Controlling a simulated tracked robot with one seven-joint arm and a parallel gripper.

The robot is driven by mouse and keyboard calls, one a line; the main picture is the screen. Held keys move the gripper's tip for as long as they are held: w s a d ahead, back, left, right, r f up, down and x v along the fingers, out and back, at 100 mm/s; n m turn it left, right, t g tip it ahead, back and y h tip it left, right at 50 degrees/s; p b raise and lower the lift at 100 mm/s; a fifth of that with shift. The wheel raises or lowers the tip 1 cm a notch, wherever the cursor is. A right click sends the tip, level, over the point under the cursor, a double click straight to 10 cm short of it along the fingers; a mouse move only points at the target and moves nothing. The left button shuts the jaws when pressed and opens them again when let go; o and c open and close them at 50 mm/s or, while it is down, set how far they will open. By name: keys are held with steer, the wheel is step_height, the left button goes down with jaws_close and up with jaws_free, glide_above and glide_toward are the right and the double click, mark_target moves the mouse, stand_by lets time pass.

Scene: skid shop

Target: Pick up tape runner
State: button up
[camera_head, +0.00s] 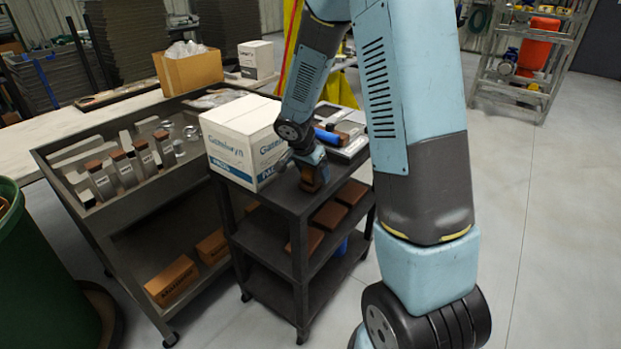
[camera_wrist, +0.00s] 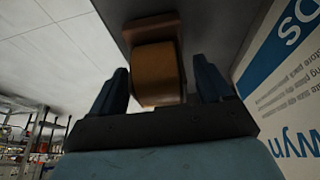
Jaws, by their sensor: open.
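The tape runner is most likely the brown and orange block-like object (camera_wrist: 158,72), which lies between my gripper's two fingers in the wrist view. In the head view a brown piece (camera_head: 314,180) shows at the gripper, on the dark cart's top near its front edge. My gripper (camera_wrist: 163,82) is open, with one dark blue finger on each side of the object and a gap on both sides. In the head view my gripper (camera_head: 309,168) points down at the cart top and partly hides the object.
A white and blue carton (camera_head: 228,140) stands close on the left of my gripper on the cart (camera_head: 285,196). Blue and brown items (camera_head: 327,136) lie behind on the cart top. A tray cart (camera_head: 120,205) with bottles stands further left. Open floor lies right.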

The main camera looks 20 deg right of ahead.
steer(key=shift+c, duration=0.2)
steer(key=c, duration=1.2)
steer(key=shift+o, duration=0.2)
steer(key=shift+r, duration=0.3)
steer(key=v, duration=0.3)
steer(key=shift+d+r, duration=0.3)
steer(key=shift+r, duration=0.05)
steer(key=s+a+r, duration=0.5)
steer(key=s+r, duration=0.4)
steer(key=s, duration=0.3)
steer(key=shift+a, duration=0.35)
